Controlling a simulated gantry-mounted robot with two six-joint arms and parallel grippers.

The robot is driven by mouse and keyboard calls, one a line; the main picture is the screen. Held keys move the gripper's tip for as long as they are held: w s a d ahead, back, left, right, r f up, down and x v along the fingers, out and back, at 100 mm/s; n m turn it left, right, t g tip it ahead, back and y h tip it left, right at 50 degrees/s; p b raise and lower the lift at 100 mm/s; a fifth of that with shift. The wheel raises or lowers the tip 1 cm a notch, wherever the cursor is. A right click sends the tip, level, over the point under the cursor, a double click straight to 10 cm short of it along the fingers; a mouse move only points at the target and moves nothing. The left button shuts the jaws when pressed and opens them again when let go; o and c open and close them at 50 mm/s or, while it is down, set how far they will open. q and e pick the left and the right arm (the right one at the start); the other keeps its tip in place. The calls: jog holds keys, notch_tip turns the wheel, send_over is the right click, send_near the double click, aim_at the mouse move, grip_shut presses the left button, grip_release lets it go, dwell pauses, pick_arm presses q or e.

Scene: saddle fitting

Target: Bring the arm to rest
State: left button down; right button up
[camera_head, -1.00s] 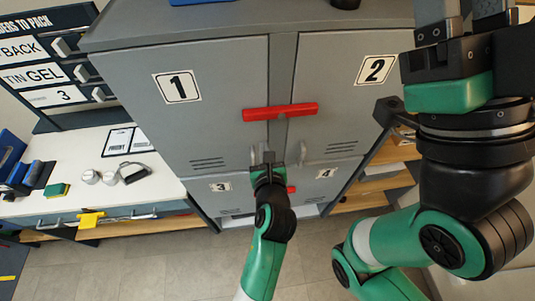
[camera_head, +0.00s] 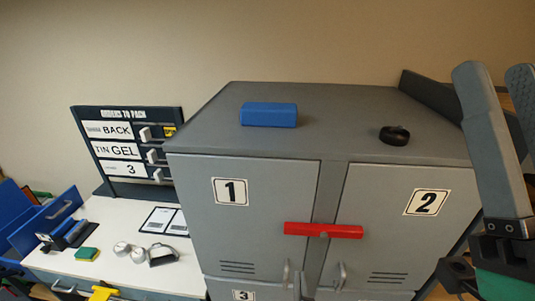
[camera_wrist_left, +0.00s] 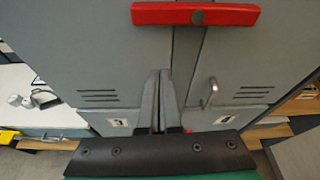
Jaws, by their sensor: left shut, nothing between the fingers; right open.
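My left gripper (camera_wrist_left: 159,76) is shut and empty in the left wrist view, its fingers together in front of the grey cabinet (camera_wrist_left: 100,60), below the red bar (camera_wrist_left: 195,14). In the head view its arm is almost wholly out of the picture below; at most a fingertip shows by the left door handle. Contact with the cabinet cannot be told. My right gripper (camera_head: 495,78) is open and empty at the right edge of the head view, its two fingers pointing up and apart, in front of the cabinet's right side.
The cabinet top (camera_head: 330,115) holds a blue block (camera_head: 269,114) and a black ring (camera_head: 394,135). The red bar (camera_head: 323,230) spans doors 1 and 2. A white desk (camera_head: 110,230) with small items and a label board (camera_head: 125,150) stand at the left. A door handle (camera_wrist_left: 211,93) projects near my left gripper.

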pick_arm(q)
jog(key=w+a+r+n+t+y, duration=0.25)
jog(key=w+a+r, duration=0.35)
jog(key=a+r, duration=0.45)
jog(key=a+r+n+t+y, duration=0.2)
jog(key=a+r+n+t, duration=0.2)
jog(key=a+r+n, duration=0.8)
jog(key=s+a+r+n+t+p, duration=0.1)
jog(key=s+a+r+n, duration=0.25)
jog(key=r, duration=0.45)
jog(key=s+a+r+n+t, duration=0.2)
jog(key=s+a+r, duration=0.2)
jog(key=r, duration=0.3)
jog(key=s+d+r+n+t+h, duration=0.1)
jog(key=s+r+n+t+h, duration=0.2)
jog(key=s+r+n, duration=0.6)
jog(key=s+n+t, duration=0.1)
jog(key=s+n, duration=0.1)
jog(key=n, duration=0.5)
jog(key=shift+s+d+n, duration=0.2)
jog(key=shift+d+n, duration=0.1)
jog(key=shift+d, duration=0.1)
jog(key=shift+h, duration=0.25)
